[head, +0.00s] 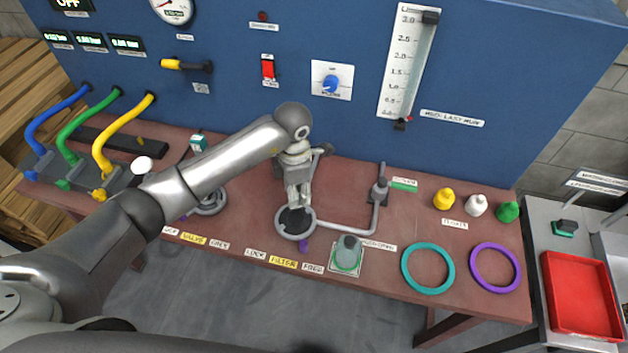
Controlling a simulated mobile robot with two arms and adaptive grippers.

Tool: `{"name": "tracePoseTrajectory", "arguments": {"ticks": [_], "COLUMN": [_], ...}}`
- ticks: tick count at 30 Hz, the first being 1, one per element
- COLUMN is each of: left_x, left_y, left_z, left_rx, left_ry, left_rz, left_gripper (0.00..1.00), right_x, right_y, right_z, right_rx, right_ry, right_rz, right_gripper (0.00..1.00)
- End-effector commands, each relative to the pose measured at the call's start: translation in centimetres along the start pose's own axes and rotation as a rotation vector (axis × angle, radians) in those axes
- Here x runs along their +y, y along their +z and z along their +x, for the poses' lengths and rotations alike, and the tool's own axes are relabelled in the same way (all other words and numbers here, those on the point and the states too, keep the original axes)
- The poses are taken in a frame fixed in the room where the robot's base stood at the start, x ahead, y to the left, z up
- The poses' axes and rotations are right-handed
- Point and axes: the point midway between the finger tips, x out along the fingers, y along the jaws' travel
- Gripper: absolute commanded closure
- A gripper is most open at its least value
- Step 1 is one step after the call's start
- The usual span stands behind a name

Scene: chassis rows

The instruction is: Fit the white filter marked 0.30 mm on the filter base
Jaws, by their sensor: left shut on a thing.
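The filter base (283,232) is a grey ring on the red-brown bench, behind the FILTER label, with a purple tab at its front. My left gripper (299,207) points down right over it, its fingers shut on a dark thing (293,219) within the ring's outline. The fingers hide most of that thing. I cannot tell whether it touches the base, and no 0.30 mm marking is readable. A white filter cannot be made out for sure. My right gripper is not in view.
A grey dome (347,253) on a square plate stands close to the right of the base. A bent pipe (348,228) runs behind it. Teal (406,268) and purple (476,268) rings and yellow, white and green floats (476,206) lie farther right. The blue panel (330,125) rises behind.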

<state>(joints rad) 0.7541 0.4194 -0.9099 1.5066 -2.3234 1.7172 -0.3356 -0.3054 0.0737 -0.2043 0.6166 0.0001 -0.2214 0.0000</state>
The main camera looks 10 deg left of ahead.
Motion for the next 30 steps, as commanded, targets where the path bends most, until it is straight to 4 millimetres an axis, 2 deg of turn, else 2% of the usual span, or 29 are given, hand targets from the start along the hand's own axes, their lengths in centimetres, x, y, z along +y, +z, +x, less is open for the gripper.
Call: {"name": "tracePoseTrajectory", "arguments": {"ticks": [1, 5, 20, 30], "left_x": [0.1, 0.3, 0.3, 0.4], "left_y": [-0.4, -0.9, -0.9, -0.9], "left_z": [-0.1, 0.6, 4.8, 5.0], "left_rx": [0.0, -0.002, -0.003, -0.002], "left_ry": [-0.003, 0.0, -0.001, 0.001], "left_rz": [-0.014, -0.031, -0.031, -0.03], "left_gripper": [0.9, 0.9, 0.9, 0.9], "right_x": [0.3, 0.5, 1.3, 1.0], "right_y": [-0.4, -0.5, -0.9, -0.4], "right_z": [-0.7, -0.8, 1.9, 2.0], "right_rx": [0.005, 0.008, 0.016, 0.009], "right_ry": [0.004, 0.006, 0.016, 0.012], "right_rz": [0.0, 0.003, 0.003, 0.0], "right_gripper": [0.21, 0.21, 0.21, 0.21]}}
